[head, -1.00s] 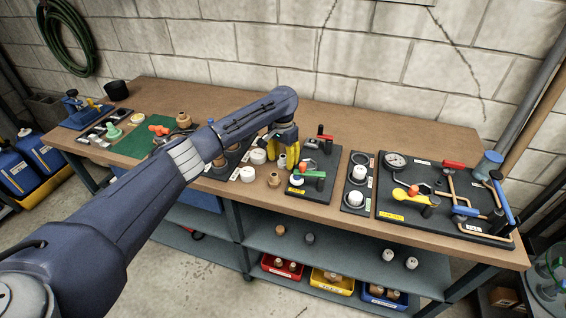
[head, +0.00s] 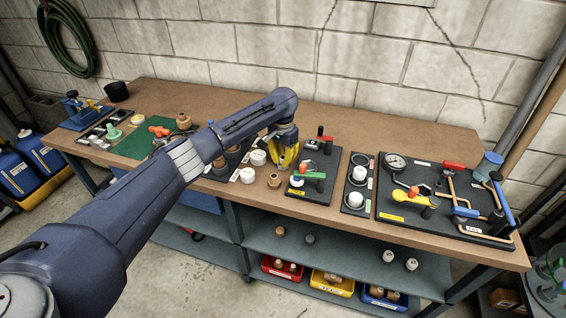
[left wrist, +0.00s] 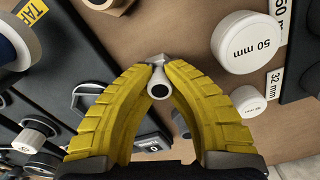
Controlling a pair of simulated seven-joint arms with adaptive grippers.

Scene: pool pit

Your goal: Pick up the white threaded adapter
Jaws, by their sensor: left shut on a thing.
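My left gripper (head: 287,166) has yellow fingers and reaches down over the middle of the workbench, left of the black valve board (head: 318,190). In the left wrist view its fingertips (left wrist: 158,66) meet around a small white piece with a round dark hole, which looks like the white threaded adapter (left wrist: 157,84). In the head view the fingers hide the piece. I cannot tell whether it still touches the bench. My right gripper is in neither view.
White caps marked 50 mm (left wrist: 248,42) and 32 mm (left wrist: 248,101) stand close on the right in the left wrist view. A brown fitting (head: 274,181) stands in front of the gripper. A gauge board (head: 440,175) lies at the right.

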